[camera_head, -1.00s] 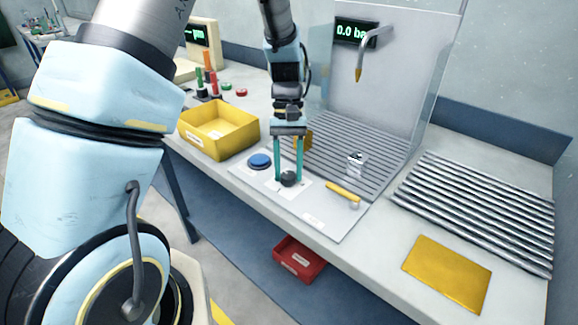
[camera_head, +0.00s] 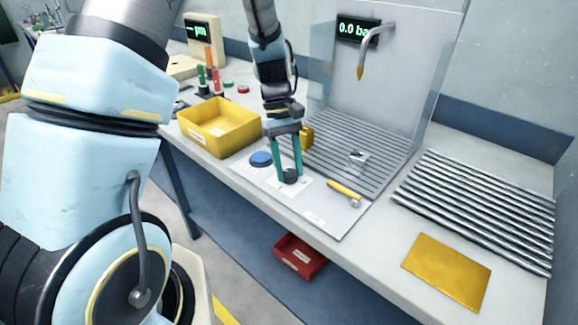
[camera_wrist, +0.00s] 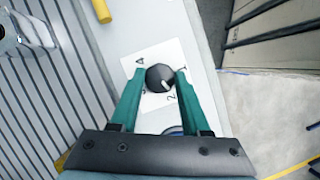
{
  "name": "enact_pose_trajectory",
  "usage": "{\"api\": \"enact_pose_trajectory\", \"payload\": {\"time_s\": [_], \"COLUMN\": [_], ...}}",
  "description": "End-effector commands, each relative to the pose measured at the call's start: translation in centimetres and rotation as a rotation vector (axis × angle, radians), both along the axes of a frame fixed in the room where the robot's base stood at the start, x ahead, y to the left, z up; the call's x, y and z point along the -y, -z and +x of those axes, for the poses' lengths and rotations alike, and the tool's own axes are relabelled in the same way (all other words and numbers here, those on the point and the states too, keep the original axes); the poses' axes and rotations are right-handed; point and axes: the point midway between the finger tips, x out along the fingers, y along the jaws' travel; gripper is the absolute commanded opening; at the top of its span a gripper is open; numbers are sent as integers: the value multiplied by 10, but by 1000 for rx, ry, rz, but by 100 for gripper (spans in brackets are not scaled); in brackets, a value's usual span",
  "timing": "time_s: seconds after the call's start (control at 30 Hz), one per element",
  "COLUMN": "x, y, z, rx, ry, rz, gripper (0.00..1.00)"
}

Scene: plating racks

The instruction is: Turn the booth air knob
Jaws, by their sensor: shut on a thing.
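The booth air knob (camera_head: 291,176) is a round black knob on a white plate on the bench's front panel. It also shows in the wrist view (camera_wrist: 160,78), with a pale pointer mark aimed toward the lower right, between the printed 1 and 2. A 4 shows on the label's upper left; the figure at the left finger is partly covered. My gripper (camera_head: 288,175) points down, tilted a little in the head view, with its two teal fingers on either side of the knob, shut on it. The display (camera_head: 357,31) above the booth reads 0.0, its unit partly covered.
A blue button (camera_head: 260,159) lies left of the knob and a yellow-handled lever (camera_head: 344,189) right of it. A yellow bin (camera_head: 222,139) stands left. A slatted booth floor with a small metal block (camera_head: 358,160) lies behind.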

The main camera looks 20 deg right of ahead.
Motion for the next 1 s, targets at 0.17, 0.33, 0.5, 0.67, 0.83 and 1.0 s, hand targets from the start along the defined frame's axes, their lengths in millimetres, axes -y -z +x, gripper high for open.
{"api": "enact_pose_trajectory", "payload": {"time_s": [0.17,0.33,0.5,0.67,0.83,1.0], "x": [0,0,0,0,0,0], "y": [0,0,0,0,-8,-33], "z": [1,1,1,0,5,16], "rx": [3,3,2,1,3,5], "ry": [0,1,1,1,1,1], "rz": [-2,-1,0,0,-3,-4], "gripper": [0,62,76,76,76,76]}}
